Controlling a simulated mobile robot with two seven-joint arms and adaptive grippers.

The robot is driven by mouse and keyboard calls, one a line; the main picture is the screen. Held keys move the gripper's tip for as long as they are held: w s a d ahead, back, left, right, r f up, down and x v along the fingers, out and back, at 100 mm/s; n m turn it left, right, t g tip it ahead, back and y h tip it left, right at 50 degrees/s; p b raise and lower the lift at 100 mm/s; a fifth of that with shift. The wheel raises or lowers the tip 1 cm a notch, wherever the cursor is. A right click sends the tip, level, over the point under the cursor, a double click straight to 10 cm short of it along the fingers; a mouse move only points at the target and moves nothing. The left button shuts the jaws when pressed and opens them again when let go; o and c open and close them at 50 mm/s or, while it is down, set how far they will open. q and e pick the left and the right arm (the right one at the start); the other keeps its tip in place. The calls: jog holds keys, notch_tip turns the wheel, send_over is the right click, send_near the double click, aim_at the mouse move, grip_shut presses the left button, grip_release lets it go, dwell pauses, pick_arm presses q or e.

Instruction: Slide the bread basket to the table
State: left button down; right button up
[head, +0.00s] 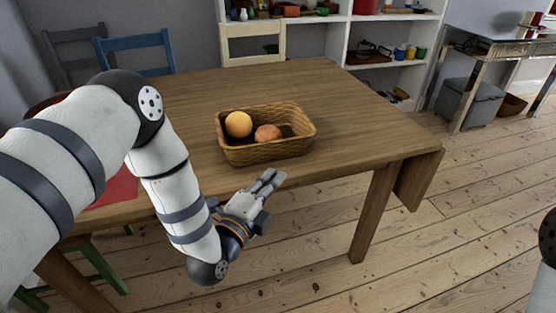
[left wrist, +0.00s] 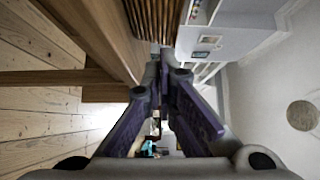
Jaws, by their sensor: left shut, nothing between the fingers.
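The bread basket (head: 275,148) is a brown wicker basket standing on the wooden table (head: 180,100), near its front edge. A yellow-orange round item (head: 238,124) and a reddish-orange one (head: 268,133) lie in it. My left gripper (head: 271,181) is shut and empty, just in front of the basket and beside the table's front edge, apart from the basket in the head view. In the left wrist view the fingers (left wrist: 165,70) point at the brown slatted side of the basket (left wrist: 152,18); whether they touch it I cannot tell. My right gripper is not in view.
Chairs stand behind the table, one blue (head: 137,44) and one cream (head: 253,42). A white shelf (head: 338,40) and a metal side table (head: 485,45) stand at the back. A red item (head: 118,188) lies partly behind my left arm. The tabletop right of the basket is clear.

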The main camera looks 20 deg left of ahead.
pick_arm(q)
jog(key=w, duration=0.6)
jog(key=shift+a+f+b, duration=0.1)
jog(key=shift+a+b, duration=0.2)
jog(key=shift+a, duration=0.1)
jog(key=shift+w+a, duration=0.3)
jog(key=shift+w, duration=0.3)
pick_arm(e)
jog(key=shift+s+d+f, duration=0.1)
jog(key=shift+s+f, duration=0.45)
